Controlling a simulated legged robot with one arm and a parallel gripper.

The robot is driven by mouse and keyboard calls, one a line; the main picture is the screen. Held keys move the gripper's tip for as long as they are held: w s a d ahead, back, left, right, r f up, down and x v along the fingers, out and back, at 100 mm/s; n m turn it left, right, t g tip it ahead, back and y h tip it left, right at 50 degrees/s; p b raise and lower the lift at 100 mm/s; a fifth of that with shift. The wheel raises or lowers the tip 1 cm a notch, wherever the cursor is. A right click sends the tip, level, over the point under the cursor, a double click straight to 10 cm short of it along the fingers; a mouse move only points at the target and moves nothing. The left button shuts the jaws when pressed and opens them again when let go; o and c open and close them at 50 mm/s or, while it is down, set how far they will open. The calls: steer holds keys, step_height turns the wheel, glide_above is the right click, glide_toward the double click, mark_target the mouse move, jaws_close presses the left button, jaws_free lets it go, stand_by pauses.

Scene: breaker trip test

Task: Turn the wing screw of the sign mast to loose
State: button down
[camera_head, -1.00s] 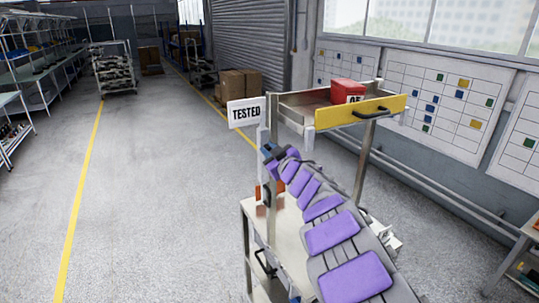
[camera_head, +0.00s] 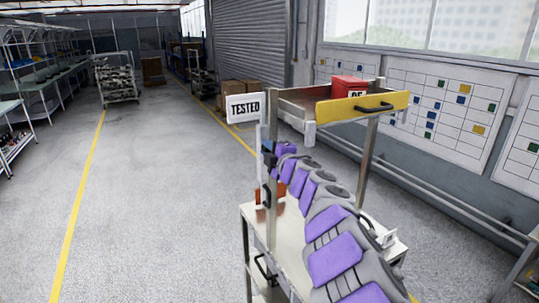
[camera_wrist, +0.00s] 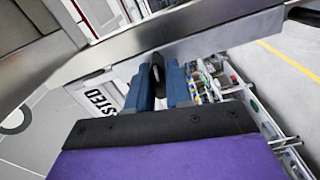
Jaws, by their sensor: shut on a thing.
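The sign mast (camera_head: 262,138) stands at the left side of the cart's upright frame. Its white TESTED sign (camera_head: 243,108) is at the top, upright. In the wrist view part of the sign (camera_wrist: 100,98) shows behind my fingers, tilted by the camera's angle. My gripper (camera_wrist: 160,82) has its two blue fingers closed on a small black part, the wing screw (camera_wrist: 157,68). The fingers hide the screw's sides. In the head view my gripper (camera_head: 268,154) is against the mast, and the screw cannot be made out there.
A yellow-fronted drawer (camera_head: 362,109) with a black handle sits at the cart's top, holding a red box (camera_head: 349,87). The cart's pale worktop (camera_head: 257,216) lies below my arm. The floor to the left is clear. Planning boards line the right wall.

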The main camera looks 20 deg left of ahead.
steer(key=n, duration=0.1)
steer(key=n+b, duration=0.1)
steer(key=n, duration=0.1)
steer(key=n+b, duration=0.1)
steer(key=shift+s+a+f+n, duration=0.15)
steer(key=shift+s+f+n, duration=0.05)
steer(key=shift+f+n, duration=0.2)
steer(key=n+b, duration=0.1)
steer(key=n, duration=0.3)
steer(key=shift+f+n+b, duration=0.2)
steer(key=shift+n+b, duration=0.1)
steer(key=shift+b, duration=0.1)
steer(key=n+b, duration=0.1)
steer(key=n, duration=0.5)
steer(key=shift+w+d+f+b, duration=0.15)
steer(key=shift+d+f+b, duration=0.05)
steer(key=shift+b, duration=0.15)
steer(key=shift+w+d+n+b, duration=0.15)
steer(key=shift+n+b, duration=0.2)
steer(key=shift+n, duration=1.95)
steer(key=c, duration=1.4)
jaws_free()
steer(key=shift+o, duration=1.4)
steer(key=shift+w, duration=0.2)
steer(key=shift+s+r, duration=0.1)
